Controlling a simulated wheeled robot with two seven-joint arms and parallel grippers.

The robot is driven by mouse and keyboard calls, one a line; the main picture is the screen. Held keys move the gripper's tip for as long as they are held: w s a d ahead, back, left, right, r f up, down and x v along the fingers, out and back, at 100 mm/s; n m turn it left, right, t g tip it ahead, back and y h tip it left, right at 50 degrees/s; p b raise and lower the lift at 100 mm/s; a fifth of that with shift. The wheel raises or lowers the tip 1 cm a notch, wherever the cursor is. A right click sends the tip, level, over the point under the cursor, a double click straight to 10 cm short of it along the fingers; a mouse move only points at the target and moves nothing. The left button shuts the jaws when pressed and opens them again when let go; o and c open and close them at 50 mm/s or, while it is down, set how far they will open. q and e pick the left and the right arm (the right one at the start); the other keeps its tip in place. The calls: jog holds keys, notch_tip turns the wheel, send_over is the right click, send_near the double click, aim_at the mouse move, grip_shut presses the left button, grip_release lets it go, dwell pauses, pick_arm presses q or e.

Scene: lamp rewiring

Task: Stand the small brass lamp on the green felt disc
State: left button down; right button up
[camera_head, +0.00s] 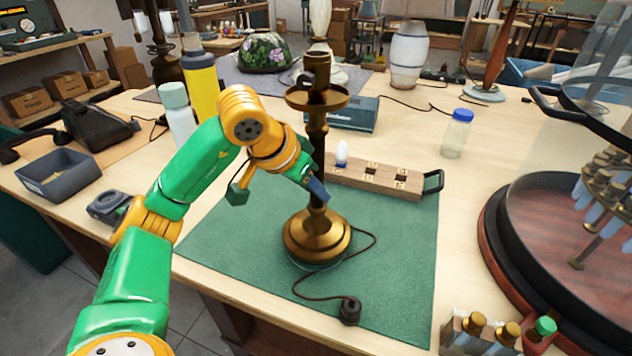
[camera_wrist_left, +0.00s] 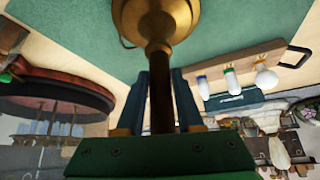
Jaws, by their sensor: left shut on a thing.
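The brass lamp (camera_head: 316,236) has a round base, a dark stem and a cup-like top, and looks upright over the green mat (camera_head: 230,246). Its cord ends in a dark plug (camera_head: 349,311) on the mat. My left gripper (camera_head: 318,192) is shut on the lamp's stem, just above the base. In the left wrist view the stem (camera_wrist_left: 161,95) runs between the two fingers, with the brass base (camera_wrist_left: 160,18) beyond. A thin greenish rim (camera_head: 318,267) shows under the base's front edge, perhaps the felt disc. I cannot tell whether the base touches it. My right gripper is out of view.
A wooden bulb block (camera_head: 375,180) with a dark handle stands behind the lamp. A large round red-brown stand (camera_head: 492,225) with a glass cover is at the right. Small bottles (camera_head: 480,330) stand front right. A grey bin (camera_head: 60,176) is left. The mat's left front is clear.

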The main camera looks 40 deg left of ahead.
pick_arm(q)
notch_tip(320, 180, down, 2)
jog(key=shift+f, duration=0.1)
jog(key=c, duration=0.5)
grip_release()
jog(key=shift+s+d, duration=0.1)
jog(key=shift+c, duration=0.2)
